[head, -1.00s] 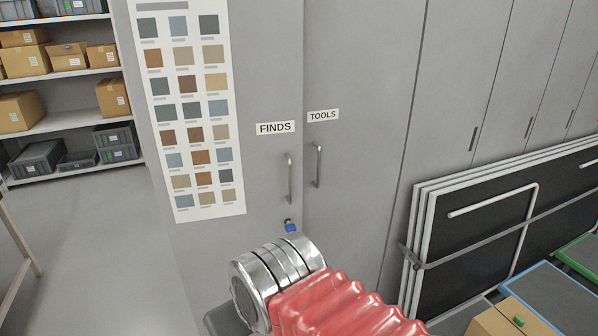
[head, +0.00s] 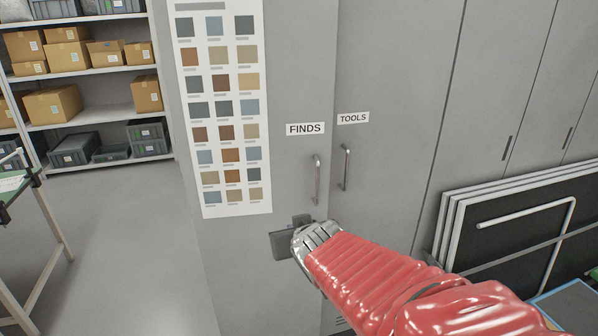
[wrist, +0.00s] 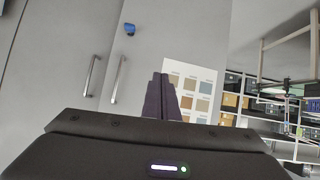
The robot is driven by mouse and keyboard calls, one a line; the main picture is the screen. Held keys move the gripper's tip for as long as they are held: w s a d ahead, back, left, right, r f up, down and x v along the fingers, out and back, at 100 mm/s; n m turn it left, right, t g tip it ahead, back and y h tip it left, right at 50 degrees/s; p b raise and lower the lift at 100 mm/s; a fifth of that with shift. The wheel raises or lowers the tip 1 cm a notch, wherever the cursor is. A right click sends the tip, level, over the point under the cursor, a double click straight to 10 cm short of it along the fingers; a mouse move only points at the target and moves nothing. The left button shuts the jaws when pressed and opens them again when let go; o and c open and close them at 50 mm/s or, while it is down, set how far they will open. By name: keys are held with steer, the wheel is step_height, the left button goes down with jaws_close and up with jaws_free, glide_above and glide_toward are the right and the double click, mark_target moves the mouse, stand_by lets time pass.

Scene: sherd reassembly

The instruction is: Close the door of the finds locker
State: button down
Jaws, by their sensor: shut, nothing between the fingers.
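The finds locker door (head: 302,60) is the grey panel labelled FINDS (head: 305,129), with a colour chart (head: 220,110) and an upright metal handle (head: 317,180). It looks flush or nearly flush with the TOOLS door (head: 385,90) on its right; I cannot tell whether it is fully shut. My gripper (head: 301,221) is in front of its lower part, below and left of the handle, fingers together and empty. I cannot tell if they touch it. In the wrist view the fingers (wrist: 160,80) overlap the chart. A blue padlock-like piece (wrist: 129,29) shows there; my gripper and arm hide it in the head view.
Framed black panels (head: 500,235) lean against the lockers at right. Shelves with boxes (head: 55,103) stand at the back left. A table (head: 30,205) is at the left edge. The floor (head: 130,240) between table and locker is clear.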

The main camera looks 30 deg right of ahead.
steer(key=w+d+t+h, duration=0.1)
steer(key=d+t, duration=0.1)
steer(key=d, duration=0.5)
steer(key=w+d+r+m+t+h, duration=0.1)
steer(key=d+t+h, duration=0.1)
steer(key=d, duration=0.6)
steer(key=shift+w+d+t, duration=0.2)
steer(key=shift+w+t, duration=0.2)
steer(key=shift+t, duration=0.3)
steer(key=shift+w, duration=0.1)
